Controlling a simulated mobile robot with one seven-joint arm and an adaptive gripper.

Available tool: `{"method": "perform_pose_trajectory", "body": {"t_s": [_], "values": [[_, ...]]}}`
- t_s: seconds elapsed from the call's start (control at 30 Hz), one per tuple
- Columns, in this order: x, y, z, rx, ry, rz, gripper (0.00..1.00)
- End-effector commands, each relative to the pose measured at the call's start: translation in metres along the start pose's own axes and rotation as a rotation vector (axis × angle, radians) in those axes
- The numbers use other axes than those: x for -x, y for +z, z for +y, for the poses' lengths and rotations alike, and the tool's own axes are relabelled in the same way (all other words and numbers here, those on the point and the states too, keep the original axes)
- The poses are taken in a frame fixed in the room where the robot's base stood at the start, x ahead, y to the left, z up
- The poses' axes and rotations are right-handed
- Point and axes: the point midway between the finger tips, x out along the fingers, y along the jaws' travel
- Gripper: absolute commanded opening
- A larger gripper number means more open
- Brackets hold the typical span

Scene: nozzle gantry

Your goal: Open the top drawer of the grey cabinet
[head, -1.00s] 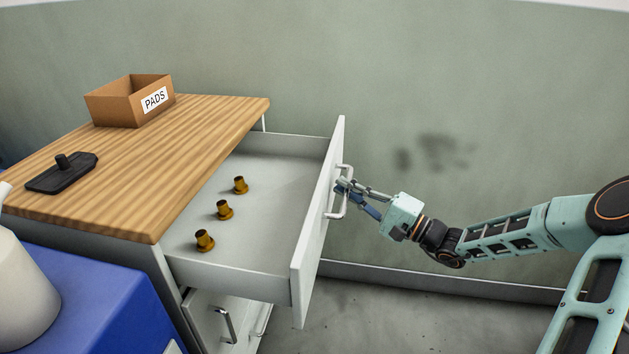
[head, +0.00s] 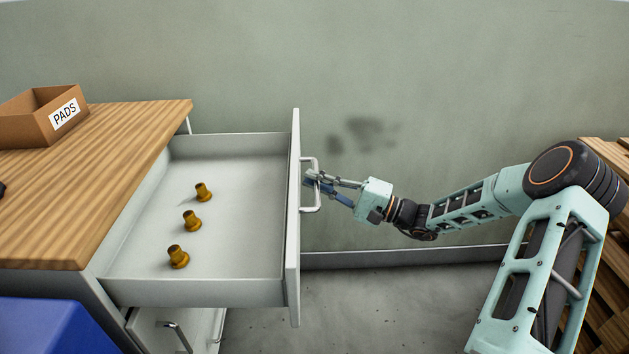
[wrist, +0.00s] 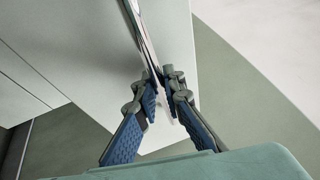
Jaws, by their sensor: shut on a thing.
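The grey cabinet's top drawer (head: 235,165) stands pulled far out and holds three brass nozzles (head: 190,221) in a row. Its front panel (head: 293,240) carries a metal bar handle (head: 316,193). My gripper (head: 313,180) is shut on this handle from the right. In the wrist view my gripper's two blue-padded fingers (wrist: 165,100) close around the handle (wrist: 143,35), in front of the pale drawer front (wrist: 85,50). The grip itself is partly hidden by the fingers.
A cardboard box marked PADS (head: 42,118) stands on the cabinet's wooden top (head: 110,165). A lower drawer handle (head: 177,335) shows beneath. A blue object (head: 50,325) is at lower left, wooden slats (head: 610,230) at far right. Floor (head: 370,310) right of the drawer is clear.

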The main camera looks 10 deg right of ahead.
Motion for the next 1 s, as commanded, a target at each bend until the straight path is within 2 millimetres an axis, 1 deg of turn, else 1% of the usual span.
{"method": "perform_pose_trajectory", "body": {"t_s": [0.03,0.17,0.43,0.57,0.67,0.9,1.0], "values": [[0.000,0.000,0.000,0.000,0.001,0.000,0.12],[0.000,0.000,0.000,0.000,0.001,0.000,0.26],[0.000,0.000,0.000,0.000,0.000,0.001,0.27],[0.008,-0.001,0.000,0.001,0.001,0.003,0.27],[0.024,-0.001,0.000,0.001,0.001,0.005,0.27],[0.075,-0.001,0.000,0.000,0.000,0.004,0.27],[0.094,-0.001,0.000,0.001,0.000,0.003,0.27]]}}
